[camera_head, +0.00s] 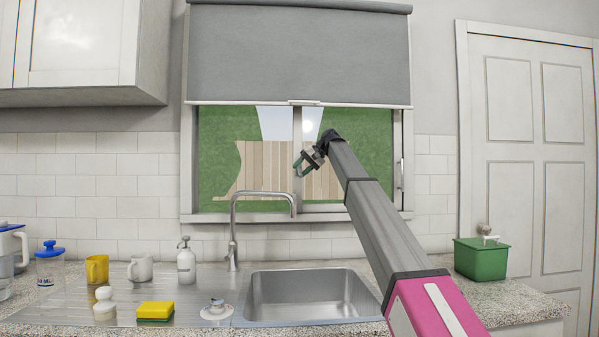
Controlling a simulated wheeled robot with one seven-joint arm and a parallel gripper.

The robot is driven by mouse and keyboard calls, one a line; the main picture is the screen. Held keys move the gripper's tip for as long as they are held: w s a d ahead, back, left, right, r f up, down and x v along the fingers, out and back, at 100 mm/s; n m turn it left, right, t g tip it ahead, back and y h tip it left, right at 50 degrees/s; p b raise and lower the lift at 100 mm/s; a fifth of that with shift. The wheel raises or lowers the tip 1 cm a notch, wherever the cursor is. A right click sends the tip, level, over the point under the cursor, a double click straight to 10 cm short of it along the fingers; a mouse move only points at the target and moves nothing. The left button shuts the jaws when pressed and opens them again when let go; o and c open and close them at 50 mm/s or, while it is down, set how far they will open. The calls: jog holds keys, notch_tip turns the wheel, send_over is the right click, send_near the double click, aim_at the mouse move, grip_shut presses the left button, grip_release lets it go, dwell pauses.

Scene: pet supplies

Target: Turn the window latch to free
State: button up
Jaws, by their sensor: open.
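The window (297,160) is behind the sink, with a white frame and a middle upright. My gripper (302,165) is in front of the middle upright, at the end of my raised arm. It is open and holds nothing that I can see. It hides part of the upright behind it. I cannot tell how far it is from the window.
A grey blind (298,52) covers the window's upper part. A curved tap (233,225) rises by the sink (305,297), below my gripper. A soap bottle (186,262) and mugs stand left; a green box (481,258) stands right. The counter's front edge is near.

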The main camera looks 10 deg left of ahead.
jog(key=v, duration=0.9)
jog(key=shift+d+r, duration=0.2)
jog(key=shift+r, duration=0.1)
